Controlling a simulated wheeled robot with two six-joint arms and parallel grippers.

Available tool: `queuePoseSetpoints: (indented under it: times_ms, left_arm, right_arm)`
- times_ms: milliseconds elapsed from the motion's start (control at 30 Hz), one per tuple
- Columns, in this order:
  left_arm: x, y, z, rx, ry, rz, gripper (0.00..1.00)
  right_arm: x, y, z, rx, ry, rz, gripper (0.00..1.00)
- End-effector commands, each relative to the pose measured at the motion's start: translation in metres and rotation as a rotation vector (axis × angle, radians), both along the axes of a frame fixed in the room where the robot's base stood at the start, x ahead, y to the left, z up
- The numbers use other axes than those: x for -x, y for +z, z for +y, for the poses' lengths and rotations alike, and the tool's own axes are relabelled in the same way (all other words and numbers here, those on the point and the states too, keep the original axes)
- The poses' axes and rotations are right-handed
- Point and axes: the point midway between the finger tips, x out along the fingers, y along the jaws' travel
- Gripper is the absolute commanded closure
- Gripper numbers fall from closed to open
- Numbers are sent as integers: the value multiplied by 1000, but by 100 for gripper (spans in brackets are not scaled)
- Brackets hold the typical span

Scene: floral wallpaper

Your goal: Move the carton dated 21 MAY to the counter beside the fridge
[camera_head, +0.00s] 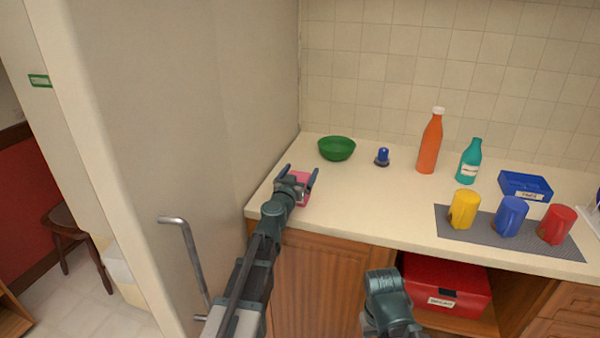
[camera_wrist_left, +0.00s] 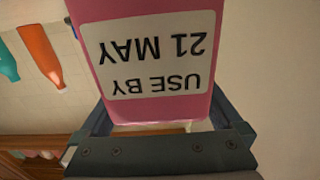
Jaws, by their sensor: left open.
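The pink carton (camera_head: 304,190) is at the left end of the counter (camera_head: 370,213), close to the fridge (camera_head: 190,110). In the left wrist view the carton (camera_wrist_left: 150,105) fills the upper middle, and its white label reads USE BY 21 MAY, upside down in that view. My left gripper (camera_head: 299,174) is open, with one finger on each side of the carton; it also shows in the left wrist view (camera_wrist_left: 155,125).
A green bowl (camera_head: 337,149) and a blue-topped stopper (camera_head: 382,157) stand behind the carton. An orange bottle (camera_head: 430,145), teal bottle (camera_head: 469,162), blue box (camera_head: 525,186) and mugs on a grey mat (camera_head: 455,238) are to the right. A red box (camera_head: 445,285) sits below the counter.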

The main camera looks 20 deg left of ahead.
Motion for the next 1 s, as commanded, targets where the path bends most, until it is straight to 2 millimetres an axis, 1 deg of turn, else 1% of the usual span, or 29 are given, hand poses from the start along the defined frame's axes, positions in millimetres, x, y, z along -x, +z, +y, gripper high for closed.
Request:
queuePoseSetpoints:
  times_ms: [133,233,267,300,467,700,833,1000]
  left_arm:
    - [-1,6,-1,0,-1,0,0]
    - [-1,15,-1,0,-1,0,0]
    - [3,13,-1,0,-1,0,0]
    - [13,11,0,0,0,0,0]
    - [46,11,1,0,1,0,0]
    - [100,11,2,0,0,0,0]
    - [115,11,4,0,1,0,0]
    - [120,11,4,0,0,0,0]
  right_arm:
    - [0,6,0,0,0,0,54]
    - [0,15,0,0,0,0,54]
    - [0,13,0,0,0,0,54]
    - [0,11,0,0,0,0,54]
    - [0,11,0,0,0,0,54]
    - [0,11,0,0,0,0,54]
    - [0,11,0,0,0,0,54]
    - [0,11,0,0,0,0,54]
